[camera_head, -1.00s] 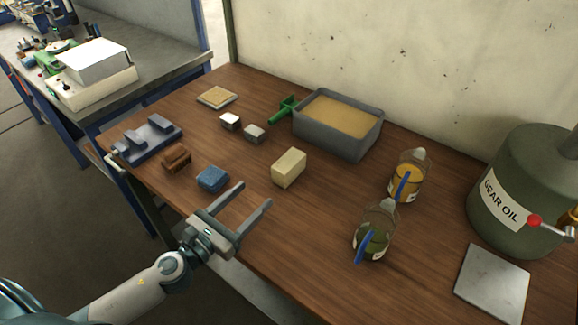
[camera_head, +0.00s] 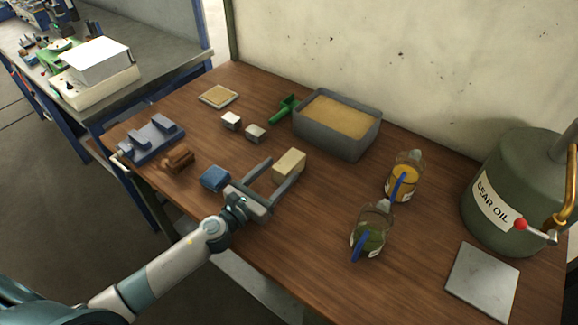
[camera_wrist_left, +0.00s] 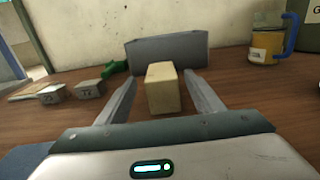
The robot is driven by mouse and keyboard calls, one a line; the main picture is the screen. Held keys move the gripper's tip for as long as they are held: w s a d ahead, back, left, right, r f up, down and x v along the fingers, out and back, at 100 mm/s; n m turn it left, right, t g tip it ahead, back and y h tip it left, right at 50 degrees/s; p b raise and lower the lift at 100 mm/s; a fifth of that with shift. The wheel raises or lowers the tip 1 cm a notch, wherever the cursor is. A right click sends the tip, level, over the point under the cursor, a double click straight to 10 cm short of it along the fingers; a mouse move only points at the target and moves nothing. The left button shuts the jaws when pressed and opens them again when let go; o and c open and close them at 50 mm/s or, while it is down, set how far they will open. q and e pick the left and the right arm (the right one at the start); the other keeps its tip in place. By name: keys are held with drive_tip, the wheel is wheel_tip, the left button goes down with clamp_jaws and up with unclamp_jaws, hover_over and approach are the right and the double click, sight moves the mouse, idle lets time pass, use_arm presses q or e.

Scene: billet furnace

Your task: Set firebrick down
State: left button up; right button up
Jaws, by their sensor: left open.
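The cream firebrick (camera_head: 290,163) stands on the brown wooden bench (camera_head: 330,225), near its middle. My left gripper (camera_head: 284,168) is open and low over the bench, its fingers reaching toward the firebrick. In the left wrist view the firebrick (camera_wrist_left: 162,88) lies between the two open fingers (camera_wrist_left: 161,92), with a visible gap on each side. I see no contact between a finger and the brick. My right gripper is in neither view.
A blue block (camera_head: 214,178) sits just left of my left gripper. A grey sand-filled tub (camera_head: 335,146) stands behind the firebrick. Two small metal blocks (camera_head: 231,120) (camera_head: 255,133) are behind left. Two jugs (camera_head: 404,178) (camera_head: 371,232) stand to the right.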

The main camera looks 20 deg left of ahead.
sight(287, 163)
use_arm(q)
drive_tip(key=shift+w+d+r+p, duration=0.2)
drive_tip(key=shift+w+p, duration=0.1)
drive_tip(key=shift+w, duration=0.2)
drive_tip(key=p+x, duration=0.1)
drive_tip(key=x, duration=0.2)
drive_tip(key=shift+d, duration=0.1)
drive_tip(key=shift+w+d+f, duration=0.15)
drive_tip(key=shift+w+d, duration=0.05)
drive_tip(key=shift+w, duration=0.35)
drive_tip(key=c, duration=1.5)
